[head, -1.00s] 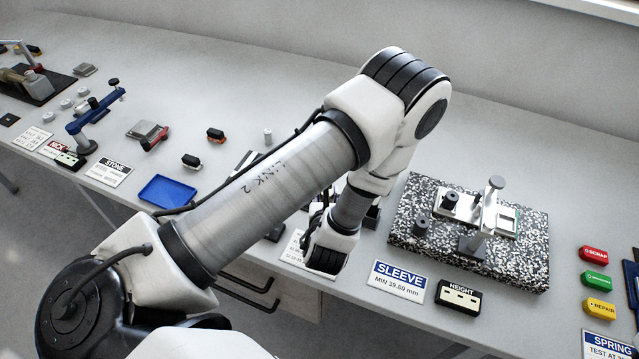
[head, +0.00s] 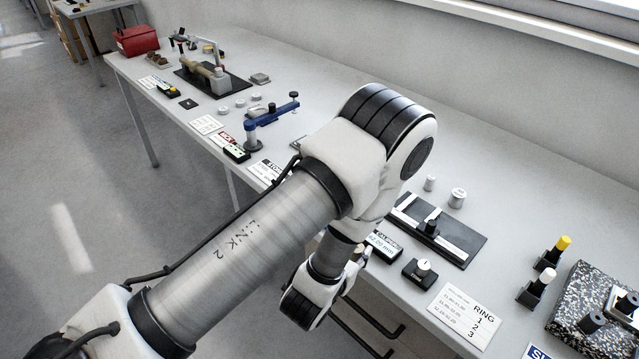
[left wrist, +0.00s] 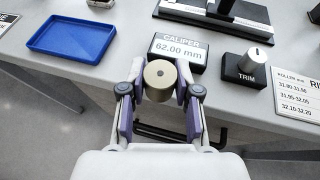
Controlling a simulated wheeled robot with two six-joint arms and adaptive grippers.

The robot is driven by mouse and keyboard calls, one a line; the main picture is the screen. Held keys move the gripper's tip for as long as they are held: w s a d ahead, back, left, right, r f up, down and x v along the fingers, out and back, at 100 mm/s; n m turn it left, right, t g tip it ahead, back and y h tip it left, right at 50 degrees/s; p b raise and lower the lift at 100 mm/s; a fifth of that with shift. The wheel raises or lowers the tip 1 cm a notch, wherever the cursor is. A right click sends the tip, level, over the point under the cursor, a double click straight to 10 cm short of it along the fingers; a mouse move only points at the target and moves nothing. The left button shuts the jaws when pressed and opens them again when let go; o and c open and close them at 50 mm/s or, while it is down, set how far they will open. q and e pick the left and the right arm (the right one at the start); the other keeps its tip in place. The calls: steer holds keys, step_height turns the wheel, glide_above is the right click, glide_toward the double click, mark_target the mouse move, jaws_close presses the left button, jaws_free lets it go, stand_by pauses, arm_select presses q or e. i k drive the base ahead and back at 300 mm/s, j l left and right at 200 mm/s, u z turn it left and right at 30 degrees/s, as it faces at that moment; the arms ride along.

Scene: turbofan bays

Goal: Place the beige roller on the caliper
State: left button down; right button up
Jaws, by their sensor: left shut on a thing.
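The beige roller (left wrist: 160,82) is a short cylinder with a small dark hole in its round end. My left gripper (left wrist: 158,88) is shut on it, with purple-padded fingers on both sides. The caliper (head: 438,229) is a dark plate with silver rails and a black block on it; part of it shows at the top of the left wrist view (left wrist: 216,12). Its display (left wrist: 179,52) reads 62.00 mm. The held roller is in front of this display, apart from the caliper. In the head view my left arm hides most of the gripper. My right gripper is not in view.
A black TRIM box with a white knob (head: 424,266) stands near the caliper, beside a ring card (head: 463,314). Two metal cylinders (head: 457,198) stand behind the caliper. A blue tray (left wrist: 82,36) lies left of the display. The bench's front edge runs below the gripper.

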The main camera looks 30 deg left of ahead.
mark_target(421, 212)
steer(key=j+u, duration=0.35)
steer(key=i+j+u, duration=0.1)
steer(key=u, duration=0.25)
steer(key=i+j+u, duration=0.15)
steer(key=u, duration=0.15)
steer(key=i+j+z, duration=0.15)
steer(key=j+z, duration=0.25)
steer(key=i+j+z, duration=0.15)
steer(key=z, duration=0.3)
steer(key=j+z, duration=0.4)
steer(key=i+l+z, duration=0.2)
steer(key=l, duration=0.1)
